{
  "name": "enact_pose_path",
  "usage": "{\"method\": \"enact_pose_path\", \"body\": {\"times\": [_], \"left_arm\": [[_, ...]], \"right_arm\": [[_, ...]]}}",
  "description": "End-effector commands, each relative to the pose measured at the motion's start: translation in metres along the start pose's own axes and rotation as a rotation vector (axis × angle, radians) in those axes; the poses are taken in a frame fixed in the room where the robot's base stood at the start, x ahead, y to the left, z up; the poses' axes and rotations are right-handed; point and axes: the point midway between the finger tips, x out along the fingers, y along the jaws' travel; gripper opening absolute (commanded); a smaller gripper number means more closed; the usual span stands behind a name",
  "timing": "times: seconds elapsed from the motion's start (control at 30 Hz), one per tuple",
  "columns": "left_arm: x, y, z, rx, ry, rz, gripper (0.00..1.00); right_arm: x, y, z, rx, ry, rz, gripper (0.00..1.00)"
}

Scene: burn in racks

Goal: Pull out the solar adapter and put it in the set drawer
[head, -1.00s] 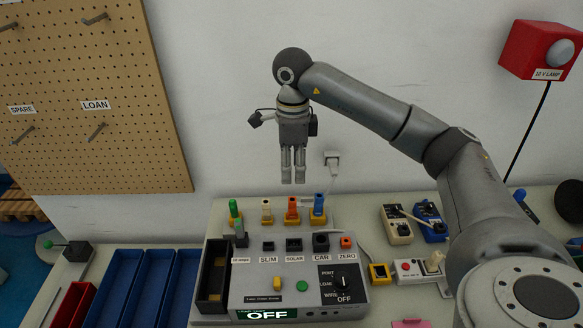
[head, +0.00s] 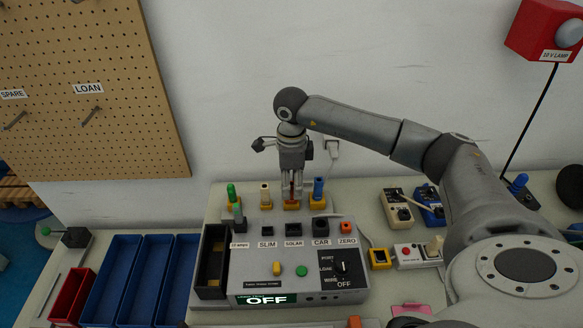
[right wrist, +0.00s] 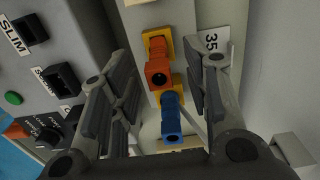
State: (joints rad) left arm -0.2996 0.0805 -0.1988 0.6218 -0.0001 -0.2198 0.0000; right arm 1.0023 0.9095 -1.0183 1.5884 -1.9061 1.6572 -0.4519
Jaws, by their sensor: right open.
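An orange adapter (right wrist: 158,72) stands upright in a yellow holder behind the SOLAR socket (head: 293,243) of the grey test panel; no name shows on the adapter itself. My right gripper (head: 292,197) is open, pointing down, with its fingers on either side of the orange adapter, which they mostly hide in the head view. In the right wrist view the adapter lies between the spread fingers, with gaps. A blue adapter (head: 318,189) stands close beside it. An open black drawer-like compartment (head: 205,285) is at the panel's left; I see no "set" label. My left gripper is not in view.
Blue trays (head: 112,282) and a red tray (head: 72,297) lie at left. A beige meter (head: 398,207) stands to the right. The wall is close behind.

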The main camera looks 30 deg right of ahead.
Motion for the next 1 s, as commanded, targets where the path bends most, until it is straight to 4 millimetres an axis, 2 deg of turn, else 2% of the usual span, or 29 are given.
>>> {"method": "enact_pose_path", "body": {"times": [0.13,0.4,0.73,0.77,0.8,0.93,1.0], "left_arm": [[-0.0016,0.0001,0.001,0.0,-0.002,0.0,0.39],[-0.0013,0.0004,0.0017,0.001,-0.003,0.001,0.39],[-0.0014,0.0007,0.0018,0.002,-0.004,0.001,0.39],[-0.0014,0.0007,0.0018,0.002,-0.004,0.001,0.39],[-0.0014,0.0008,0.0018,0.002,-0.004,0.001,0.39],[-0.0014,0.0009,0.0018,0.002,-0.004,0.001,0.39],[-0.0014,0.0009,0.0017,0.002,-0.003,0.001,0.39]], "right_arm": [[0.008,0.0002,-0.0004,0.0,0.002,0.0,0.44],[0.0092,0.0001,-0.0002,0.0,0.001,0.0,0.44],[0.0088,0.0001,-0.0001,0.0,0.001,0.0,0.01],[0.0087,0.0001,-0.0001,0.0,0.001,0.0,0.0],[0.0087,0.0001,-0.0001,0.0,0.001,0.0,0.17],[0.0087,0.0001,-0.0001,0.0,0.001,0.0,0.0],[0.0086,0.0001,-0.0001,0.0,0.001,0.0,0.0]]}}
